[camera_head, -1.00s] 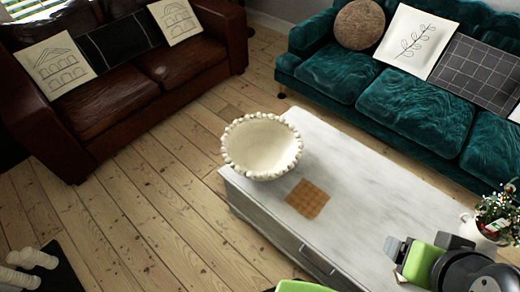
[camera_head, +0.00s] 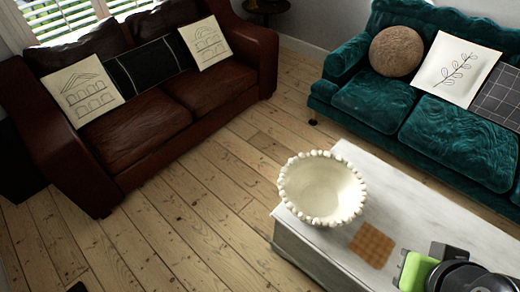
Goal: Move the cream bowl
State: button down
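The cream bowl (camera_head: 322,188) has a beaded rim and stands upright near the left end of the white table (camera_head: 415,205). Its inside looks empty. My gripper (camera_head: 408,266), with green and black arm parts behind it, shows at the bottom right. In the picture it is below and right of the bowl, apart from it. Its fingers are too small and partly hidden to tell whether they are open or shut.
A woven brown square (camera_head: 372,245) lies on the table beside the bowl. A brown leather sofa (camera_head: 140,125) stands at left and a teal sofa (camera_head: 450,140) at right, both with cushions. Bare floorboards (camera_head: 185,225) are clear left of the table.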

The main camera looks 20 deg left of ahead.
aim_at(321, 191)
jog(key=i+j, duration=0.1)
jog(key=j, duration=0.25)
jog(key=i+j, duration=0.15)
jog(key=j, duration=0.25)
jog(key=i+j+u, duration=0.1)
jog(key=j, duration=0.25)
jog(key=i+j, duration=0.15)
jog(key=j, duration=0.25)
jog(key=i+j, duration=0.1)
jog(key=j, duration=0.25)
jog(key=i+j, duration=0.15)
jog(key=j, duration=0.2)
jog(key=i+j+u, duration=0.1)
jog(key=j, duration=0.25)
jog(key=i+j, duration=0.2)
jog(key=i, duration=0.15)
jog(key=i+j, duration=0.2)
jog(key=i+j+u, duration=0.05)
jog(key=i, duration=0.05)
